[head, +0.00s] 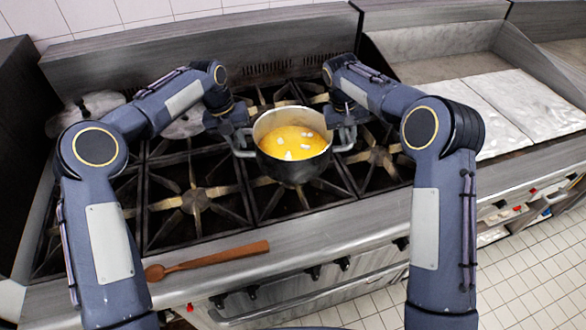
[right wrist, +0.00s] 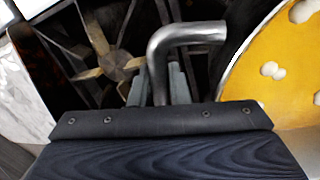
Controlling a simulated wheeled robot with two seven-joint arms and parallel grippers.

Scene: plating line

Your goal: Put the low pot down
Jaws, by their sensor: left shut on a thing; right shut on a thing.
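The low pot (head: 293,170) is a dark metal pot with a pale rim and two side handles. It holds yellow-orange contents with several whitish lumps. It is over the stove's grates, upright; I cannot tell whether its base touches them. My left gripper (head: 240,142) is shut on the pot's left handle. My right gripper (head: 345,133) is shut on the right handle. In the right wrist view the bent metal handle (right wrist: 185,36) passes between the fingers of my right gripper (right wrist: 157,84), and the yellow contents (right wrist: 275,75) show at the right.
The stove (head: 235,248) has several burners with star-shaped grates (head: 195,201). A wooden spoon (head: 210,260) lies on its front ledge. Round grey lids or plates (head: 92,108) lie at the back left. A pale counter (head: 505,105) is at the right.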

